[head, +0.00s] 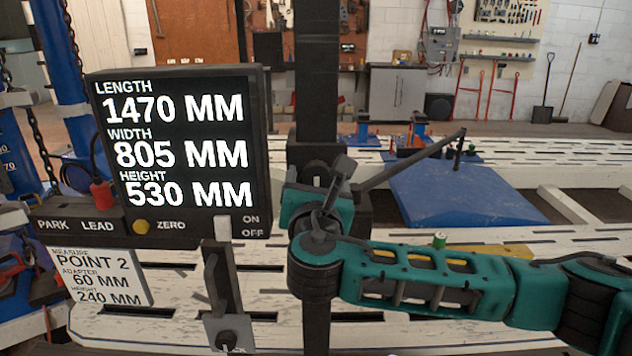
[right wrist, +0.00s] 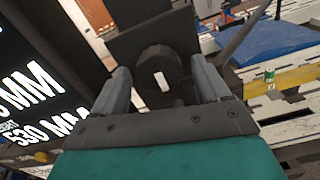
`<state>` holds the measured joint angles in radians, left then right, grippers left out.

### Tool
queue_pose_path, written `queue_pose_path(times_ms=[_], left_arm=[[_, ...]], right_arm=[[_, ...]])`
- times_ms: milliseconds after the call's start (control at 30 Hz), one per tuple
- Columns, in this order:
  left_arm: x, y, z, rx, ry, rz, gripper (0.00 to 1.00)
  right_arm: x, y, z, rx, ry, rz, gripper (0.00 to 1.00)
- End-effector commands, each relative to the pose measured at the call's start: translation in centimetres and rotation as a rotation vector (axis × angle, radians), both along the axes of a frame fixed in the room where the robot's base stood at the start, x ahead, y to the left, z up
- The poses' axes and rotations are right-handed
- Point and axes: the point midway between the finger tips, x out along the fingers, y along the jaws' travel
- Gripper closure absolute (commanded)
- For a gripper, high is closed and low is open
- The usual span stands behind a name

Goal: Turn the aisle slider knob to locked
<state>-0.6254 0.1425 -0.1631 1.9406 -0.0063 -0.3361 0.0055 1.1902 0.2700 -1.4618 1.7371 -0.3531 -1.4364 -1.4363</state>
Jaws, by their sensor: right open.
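The slider knob (right wrist: 158,78) is a round dark knob with a white mark, seen in the right wrist view on a dark block. The mark stands nearly upright, tilted slightly. My right gripper (right wrist: 160,70) is open, with one finger on each side of the knob; I cannot tell if they touch it. In the head view the right gripper (head: 318,178) is in front of the black upright post (head: 316,80), at the dark carriage on it, and hides much of the knob. My left gripper is not in view.
A black display panel (head: 178,85) with length, width and height readings stands close left of the gripper. Below it are a yellow button (head: 141,227) and a white measure card (head: 100,278).

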Motion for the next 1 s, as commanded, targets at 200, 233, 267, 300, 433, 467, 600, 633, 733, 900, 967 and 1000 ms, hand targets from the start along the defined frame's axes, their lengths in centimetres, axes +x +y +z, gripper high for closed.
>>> queue_pose_path(times_ms=[200,233,267,300,433,467,600,633,733,900,967,1000], left_arm=[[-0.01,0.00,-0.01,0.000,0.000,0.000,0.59],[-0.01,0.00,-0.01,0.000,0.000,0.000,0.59],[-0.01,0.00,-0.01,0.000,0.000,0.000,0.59],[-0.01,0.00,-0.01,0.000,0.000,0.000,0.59],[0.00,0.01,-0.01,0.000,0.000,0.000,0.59],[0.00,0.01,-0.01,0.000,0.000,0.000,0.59],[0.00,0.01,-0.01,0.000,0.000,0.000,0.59],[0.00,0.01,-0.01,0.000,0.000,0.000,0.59],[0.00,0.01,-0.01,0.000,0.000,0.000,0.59],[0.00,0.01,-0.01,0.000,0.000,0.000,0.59],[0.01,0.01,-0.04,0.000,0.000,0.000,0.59],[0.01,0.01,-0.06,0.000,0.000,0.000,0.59]], right_arm=[[0.03,0.01,-0.01,0.000,0.000,0.000,0.24],[0.02,0.01,-0.01,0.000,0.000,0.000,0.26],[0.02,0.01,-0.01,0.000,0.000,0.000,0.29],[0.02,0.01,-0.01,0.000,0.000,0.000,0.33],[0.01,0.00,-0.01,0.000,0.000,0.000,0.46],[0.01,0.00,-0.01,0.000,0.000,0.000,0.48],[0.00,-0.01,-0.01,0.000,0.000,0.000,0.62],[0.00,-0.01,-0.01,0.000,0.000,0.000,0.65],[0.00,-0.02,-0.02,0.000,0.000,-0.001,0.74],[0.00,-0.02,-0.05,0.002,0.001,-0.001,0.80],[0.00,-0.03,-0.08,0.007,0.001,-0.001,0.80],[-0.01,-0.02,-0.09,0.013,0.002,-0.002,0.80]])
